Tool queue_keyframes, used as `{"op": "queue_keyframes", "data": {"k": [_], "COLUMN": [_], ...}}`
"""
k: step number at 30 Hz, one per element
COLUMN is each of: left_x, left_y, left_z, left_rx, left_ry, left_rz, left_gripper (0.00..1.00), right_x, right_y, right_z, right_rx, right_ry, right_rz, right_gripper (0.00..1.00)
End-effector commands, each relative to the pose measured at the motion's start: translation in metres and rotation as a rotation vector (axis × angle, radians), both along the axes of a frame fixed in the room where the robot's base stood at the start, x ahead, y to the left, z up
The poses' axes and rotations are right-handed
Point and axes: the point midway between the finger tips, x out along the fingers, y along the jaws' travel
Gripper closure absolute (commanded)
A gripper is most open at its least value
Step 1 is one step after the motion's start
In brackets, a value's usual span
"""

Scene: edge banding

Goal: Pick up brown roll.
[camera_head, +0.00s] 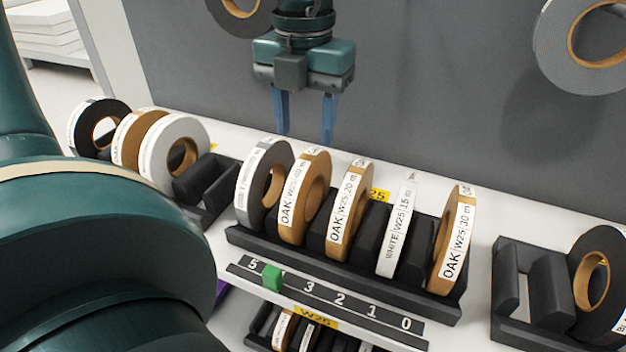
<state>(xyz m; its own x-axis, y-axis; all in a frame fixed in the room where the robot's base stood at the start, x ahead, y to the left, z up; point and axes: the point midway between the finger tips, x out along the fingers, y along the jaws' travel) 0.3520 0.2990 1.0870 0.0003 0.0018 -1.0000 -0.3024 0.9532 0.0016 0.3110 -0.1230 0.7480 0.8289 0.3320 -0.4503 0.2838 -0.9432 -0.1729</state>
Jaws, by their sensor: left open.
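My left gripper (304,136) hangs at the top middle with its two blue fingers pointing down and apart. It is open and empty, above and behind the middle rack in the picture. Three brown rolls labelled OAK stand upright in the middle rack: one (316,190) left of centre, one (359,205) beside it, and one (462,240) at the right end. Another brown roll (127,141) stands in the left rack between a black roll and a white roll. My right gripper is not in view.
The middle rack (340,274) also holds a grey roll (262,186) and a white roll (397,225). A numbered strip with a green slider (272,277) runs along its front. A right rack (508,280) holds a black roll (600,285). Rolls hang on the grey back panel (440,100).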

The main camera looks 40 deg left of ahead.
Motion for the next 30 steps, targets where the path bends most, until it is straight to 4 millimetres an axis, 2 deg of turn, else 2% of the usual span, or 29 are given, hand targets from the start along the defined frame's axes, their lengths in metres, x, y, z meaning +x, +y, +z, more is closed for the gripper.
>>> {"op": "queue_keyframes", "data": {"k": [3, 11, 20, 30], "left_x": [0.000, 0.001, 0.006, 0.007], "left_y": [0.000, 0.001, 0.004, 0.004], "left_z": [-0.023, -0.043, -0.084, -0.090], "left_rx": [0.000, -0.002, -0.002, -0.002], "left_ry": [0.004, 0.003, 0.003, -0.002], "left_rz": [-0.001, 0.000, -0.001, 0.001], "left_gripper": [0.52, 0.52, 0.52, 0.53], "right_x": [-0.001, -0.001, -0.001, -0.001], "right_y": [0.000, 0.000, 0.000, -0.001], "right_z": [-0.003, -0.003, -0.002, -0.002], "right_rx": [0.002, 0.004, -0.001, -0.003], "right_ry": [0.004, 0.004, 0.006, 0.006], "right_rz": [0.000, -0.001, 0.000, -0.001], "right_gripper": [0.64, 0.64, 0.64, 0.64]}}
